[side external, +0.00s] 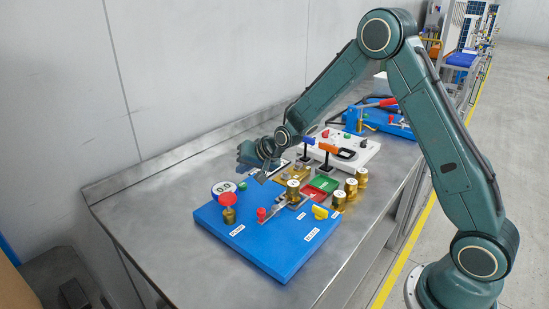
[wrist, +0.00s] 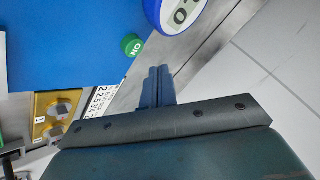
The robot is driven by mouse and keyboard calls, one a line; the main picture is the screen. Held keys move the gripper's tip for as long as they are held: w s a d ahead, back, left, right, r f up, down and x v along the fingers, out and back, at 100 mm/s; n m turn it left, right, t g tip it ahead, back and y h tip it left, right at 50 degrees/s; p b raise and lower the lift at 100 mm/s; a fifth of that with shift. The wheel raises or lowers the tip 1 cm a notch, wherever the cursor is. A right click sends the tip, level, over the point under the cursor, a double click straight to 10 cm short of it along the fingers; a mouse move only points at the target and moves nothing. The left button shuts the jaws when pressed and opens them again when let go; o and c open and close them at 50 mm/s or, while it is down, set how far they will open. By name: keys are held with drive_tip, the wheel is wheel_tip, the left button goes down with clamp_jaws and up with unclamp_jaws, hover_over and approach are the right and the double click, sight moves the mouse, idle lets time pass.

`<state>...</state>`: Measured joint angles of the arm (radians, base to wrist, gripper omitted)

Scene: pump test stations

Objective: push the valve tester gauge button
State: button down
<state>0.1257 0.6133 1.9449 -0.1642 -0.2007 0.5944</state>
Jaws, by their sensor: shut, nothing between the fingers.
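The blue valve tester board (side external: 258,240) lies on the steel bench. Its round white gauge (side external: 223,189) with a blue rim is at the back left corner, and a small green button (side external: 242,187) is just right of it. In the wrist view the green button (wrist: 132,45), marked ON, sits on the blue surface beside the partly cut-off gauge (wrist: 180,12). My gripper (side external: 261,177) is above the board's back edge, near the button. In the wrist view its fingers (wrist: 158,72) are together and empty, pointing close to the button with a gap between.
A red knob (side external: 228,199) on a brass valve stands in front of the gauge. Brass fittings (side external: 338,200), a green-and-red tray (side external: 321,186) and a white station (side external: 350,150) stand to the right. The bench's left end (side external: 140,210) is bare.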

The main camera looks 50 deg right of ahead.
drive_tip(key=shift+r, duration=1.3)
drive_tip(key=s+a+r+n+g, duration=0.1)
drive_tip(key=s+r+n, duration=0.1)
drive_tip(key=s+r, duration=0.6)
drive_tip(key=s+a+r+n+g, duration=0.1)
drive_tip(key=s+a+r+n, duration=0.1)
drive_tip(key=s+r, duration=0.65)
drive_tip(key=s+n+g+h, duration=0.1)
drive_tip(key=s+n, duration=0.2)
drive_tip(key=s, duration=2)
drive_tip(key=shift+f+n+g, duration=0.3)
drive_tip(key=shift+n, duration=0.1)
